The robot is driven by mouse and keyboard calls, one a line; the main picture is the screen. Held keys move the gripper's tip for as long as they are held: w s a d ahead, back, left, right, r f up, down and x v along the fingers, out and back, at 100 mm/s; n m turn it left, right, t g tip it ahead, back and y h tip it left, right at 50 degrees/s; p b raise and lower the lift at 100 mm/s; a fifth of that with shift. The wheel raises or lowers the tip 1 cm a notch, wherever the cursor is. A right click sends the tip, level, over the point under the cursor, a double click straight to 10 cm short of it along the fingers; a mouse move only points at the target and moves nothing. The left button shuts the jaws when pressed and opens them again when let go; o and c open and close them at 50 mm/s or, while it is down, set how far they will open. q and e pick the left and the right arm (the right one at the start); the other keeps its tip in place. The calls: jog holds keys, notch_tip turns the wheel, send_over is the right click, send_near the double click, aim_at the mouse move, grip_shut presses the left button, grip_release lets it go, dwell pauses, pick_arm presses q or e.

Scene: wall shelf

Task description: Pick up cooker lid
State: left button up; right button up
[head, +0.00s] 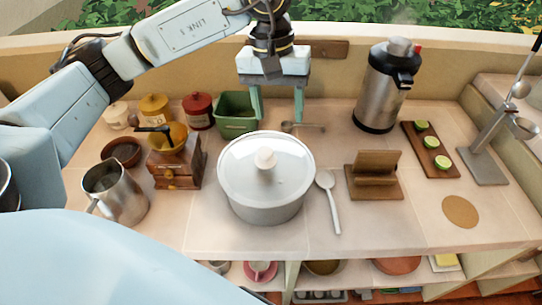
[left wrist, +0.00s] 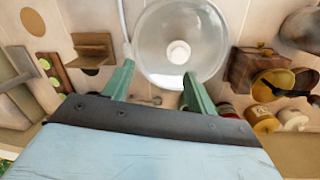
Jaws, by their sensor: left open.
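The cooker lid (head: 265,160) is a pale, glassy disc with a round cream knob in its middle. It sits on the white cooker (head: 268,211) at the centre of the counter. In the left wrist view the lid (left wrist: 178,70) shows from above, with its knob just past the fingertips. My left gripper (head: 278,116) has two green fingers, spread apart and pointing down, behind the cooker in the head view. It also shows in the left wrist view (left wrist: 156,70), open with nothing between the fingers. My right gripper is not in view.
A wooden grinder (head: 175,160) and a steel jug (head: 116,190) stand left of the cooker. A white spoon (head: 328,200) and a wooden stand (head: 374,176) are to its right. A green bin (head: 237,113) and a steel flask (head: 383,90) stand at the back.

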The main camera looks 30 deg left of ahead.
pick_arm(q)
jog(key=a+y, duration=0.1)
jog(key=a, duration=0.1)
jog(key=p, duration=0.1)
send_over(266, 151)
jog(key=f, duration=0.7)
jog(key=shift+w+a, duration=0.1)
jog(key=shift+w, duration=0.15)
jog(key=f, duration=0.1)
jog(key=f+p, duration=0.1)
jog(key=f, duration=0.2)
jog(key=shift+s+f+p, duration=0.25)
jog(key=shift+f+p, duration=0.05)
jog(key=shift+f, duration=0.4)
jog(key=shift+c, duration=0.4)
grip_shut()
jog(key=shift+r, duration=0.1)
